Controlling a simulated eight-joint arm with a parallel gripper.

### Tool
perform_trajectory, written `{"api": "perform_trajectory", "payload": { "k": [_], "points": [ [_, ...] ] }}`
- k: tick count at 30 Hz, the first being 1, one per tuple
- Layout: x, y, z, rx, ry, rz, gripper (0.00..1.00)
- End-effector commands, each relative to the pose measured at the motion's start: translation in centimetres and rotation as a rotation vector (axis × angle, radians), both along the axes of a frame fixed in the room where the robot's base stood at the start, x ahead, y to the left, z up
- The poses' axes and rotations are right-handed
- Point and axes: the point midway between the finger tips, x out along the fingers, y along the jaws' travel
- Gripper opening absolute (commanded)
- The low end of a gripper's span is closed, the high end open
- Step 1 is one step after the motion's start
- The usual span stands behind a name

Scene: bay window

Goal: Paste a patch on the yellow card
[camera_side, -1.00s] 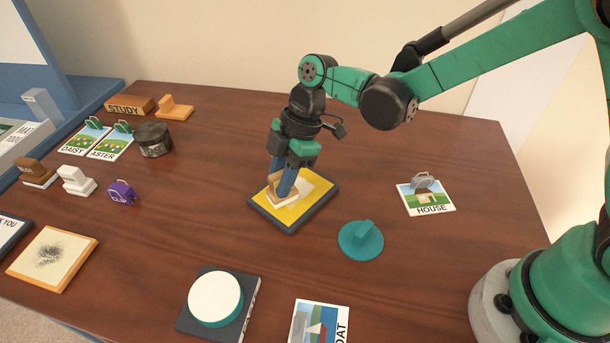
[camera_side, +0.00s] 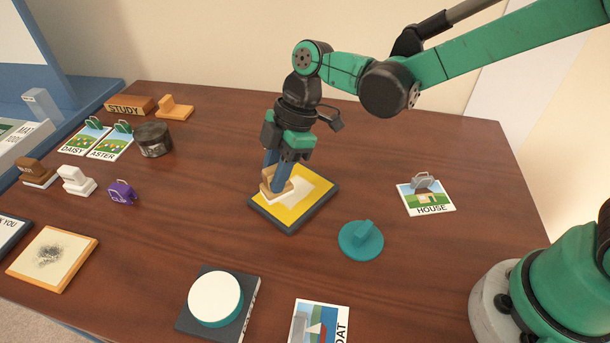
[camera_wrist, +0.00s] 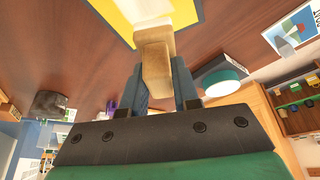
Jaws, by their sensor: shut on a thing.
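The yellow card (camera_side: 293,218) lies on a dark-edged board (camera_side: 320,208) in mid-table. A pale whitish patch (camera_side: 312,188) shows on the card; it also shows in the wrist view (camera_wrist: 160,12). My gripper (camera_side: 277,180) is shut on a tan-handled spreader (camera_wrist: 155,62) with a pale base. In the side view the spreader is over the card's left part, low; I cannot tell if its base touches the card. The jaws hide part of the handle. A round teal pot (camera_side: 215,300) with a white top surface stands at the front.
A teal lid (camera_side: 361,240) with a knob lies right of the card. The HOUSE card (camera_side: 427,203) is farther right. An orange-edged pad (camera_side: 50,262), several stamps and a dark round tin (camera_side: 153,140) are left. The table behind the card is clear.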

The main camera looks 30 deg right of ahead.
Motion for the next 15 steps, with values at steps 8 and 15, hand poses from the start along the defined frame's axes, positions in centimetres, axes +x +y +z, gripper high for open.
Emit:
{"api": "perform_trajectory", "payload": {
  "k": [8, 15],
  "points": [
    [0.0, 0.0, 2.6, 0.000, 0.000, 0.000, 0.00],
    [0.0, 0.0, 4.7, 0.000, 0.000, 0.000, 0.00]
  ]
}}
